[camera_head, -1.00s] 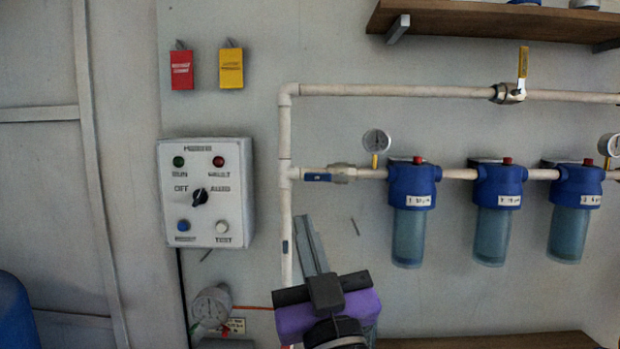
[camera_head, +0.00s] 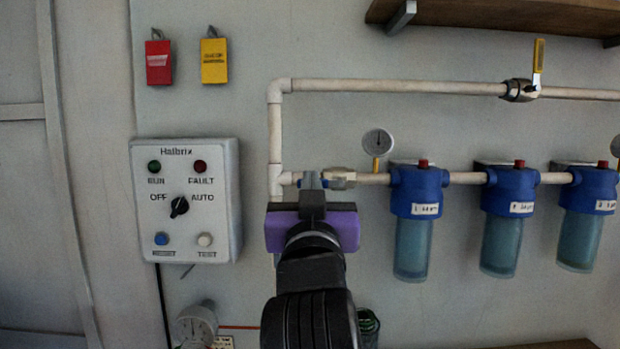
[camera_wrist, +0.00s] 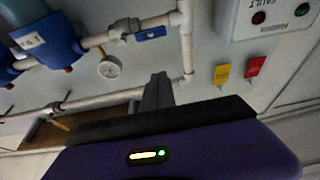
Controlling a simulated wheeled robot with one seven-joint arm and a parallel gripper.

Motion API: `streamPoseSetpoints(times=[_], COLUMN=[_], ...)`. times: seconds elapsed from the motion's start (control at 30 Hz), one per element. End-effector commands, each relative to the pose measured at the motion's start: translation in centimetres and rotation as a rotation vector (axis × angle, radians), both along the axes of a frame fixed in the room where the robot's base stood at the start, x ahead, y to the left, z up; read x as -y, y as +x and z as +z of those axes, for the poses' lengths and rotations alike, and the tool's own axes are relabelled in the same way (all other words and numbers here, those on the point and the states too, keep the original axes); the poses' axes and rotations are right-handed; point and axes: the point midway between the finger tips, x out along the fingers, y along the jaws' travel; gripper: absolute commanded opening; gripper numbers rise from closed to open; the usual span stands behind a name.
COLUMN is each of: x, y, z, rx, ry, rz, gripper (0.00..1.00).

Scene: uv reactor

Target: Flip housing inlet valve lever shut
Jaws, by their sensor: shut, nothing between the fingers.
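The housing inlet valve (camera_head: 341,178) is a metal body on the pipe left of the first blue filter housing. Its short blue lever lies along the pipe, left of the body. In the head view my gripper (camera_head: 311,180) covers most of the lever; only a sliver of blue shows. The wrist view, which is turned upside down, shows the whole blue lever (camera_wrist: 150,33) in line with the pipe. There my shut fingers (camera_wrist: 158,78) point toward it, with a gap in the picture. I cannot tell the depth between them. Nothing is held.
Several blue filter housings (camera_head: 416,195) hang to the right, with a gauge (camera_head: 378,142) by the first. A control box (camera_head: 188,200) is left. An upper pipe carries a yellow-lever valve (camera_head: 520,90). Red (camera_head: 159,62) and yellow (camera_head: 214,60) tags hang upper left.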

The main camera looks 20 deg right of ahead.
Motion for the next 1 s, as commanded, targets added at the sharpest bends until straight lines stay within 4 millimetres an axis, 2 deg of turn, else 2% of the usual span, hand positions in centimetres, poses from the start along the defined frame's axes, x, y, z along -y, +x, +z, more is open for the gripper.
streamPoseSetpoints(times=[0.13, 0.27, 0.7, 0.8, 1.0], x=[0.1, 0.6, 3.1, 2.9, 2.8], y=[0.4, 1.7, 9.2, 9.1, 9.0], z=[0.2, 0.8, 3.7, 1.5, -0.3], rx=[0.001, 0.0, 0.0, -0.004, 0.0], ry=[-0.001, -0.001, -0.001, -0.003, -0.001], rz=[0.0, -0.001, -0.001, 0.002, 0.003], gripper=[0.0, 0.0, 0.0, 0.0, 0.0])
